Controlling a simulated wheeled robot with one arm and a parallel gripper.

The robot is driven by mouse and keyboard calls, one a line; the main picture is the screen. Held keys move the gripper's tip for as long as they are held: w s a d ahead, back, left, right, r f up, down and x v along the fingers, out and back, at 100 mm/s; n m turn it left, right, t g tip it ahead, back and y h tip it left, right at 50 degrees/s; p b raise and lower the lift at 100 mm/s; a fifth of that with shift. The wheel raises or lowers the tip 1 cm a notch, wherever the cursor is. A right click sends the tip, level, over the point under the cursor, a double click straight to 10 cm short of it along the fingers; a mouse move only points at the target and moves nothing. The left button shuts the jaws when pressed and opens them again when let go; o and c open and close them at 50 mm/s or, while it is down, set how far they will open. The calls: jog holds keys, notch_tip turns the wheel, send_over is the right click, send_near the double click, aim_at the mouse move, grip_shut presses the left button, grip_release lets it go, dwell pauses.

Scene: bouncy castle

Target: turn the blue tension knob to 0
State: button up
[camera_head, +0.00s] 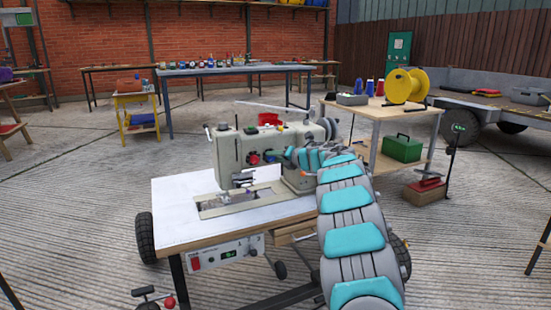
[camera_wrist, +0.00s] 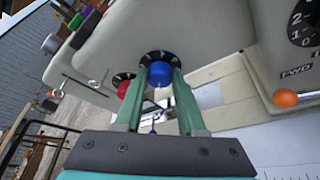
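The blue tension knob (camera_wrist: 160,73) sits on a black dial with white marks on the sewing machine's pale body, in the wrist view. The dial's numbers are too small to read, so I cannot tell its setting. My gripper (camera_wrist: 161,67) has its two green fingers on either side of the blue knob, their tips close to its sides. I cannot tell whether they touch it. In the head view the sewing machine (camera_head: 232,150) stands on a white-topped table (camera_head: 176,205), and my arm hides most of the gripper and knob.
A red knob (camera_wrist: 124,89) on its own dial is just left of the left finger. A black numbered dial (camera_wrist: 303,25) and an orange ball (camera_wrist: 285,98) are at the right. A wooden workbench (camera_head: 385,125) with a yellow reel (camera_head: 401,86) stands behind.

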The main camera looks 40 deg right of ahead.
jog(key=o, duration=0.5)
jog(key=shift+c, duration=0.2)
jog(key=v, duration=0.7)
jog(key=shift+s, duration=0.35)
jog(key=shift+a+r, duration=0.1)
jog(key=shift+r, duration=0.05)
notch_tip(320, 180, up, 11)
jog(key=w+a+m+h+p, duration=0.2)
jog(key=m+h, duration=0.4)
jog(key=m, duration=0.1)
jog(key=s+a+r+m+g+h+p, duration=0.2)
jog(key=s+a+r+m+h, duration=0.15)
jog(key=s+m, duration=0.35)
jog(key=s+a+f+m+g+y+p, duration=0.1)
jog(key=s+a+f+m+g+y, duration=0.2)
jog(key=s+a, duration=1.1)
jog(key=s+a+f+m+g+y+p, duration=0.2)
jog(key=s+a+f+m+g, duration=0.3)
jog(key=s+a+f, duration=0.5)
jog(key=s+a+f+m+g+y+p, duration=0.2)
jog(key=s+a+f+m+g, duration=0.3)
jog(key=s+a, duration=1.2)
notch_tip(320, 180, down, 2)
jog(key=shift+s+a+f+g+y, duration=0.1)
jog(key=shift+s+a+g+y, duration=0.25)
jog(key=shift+s+g+y, duration=0.5)
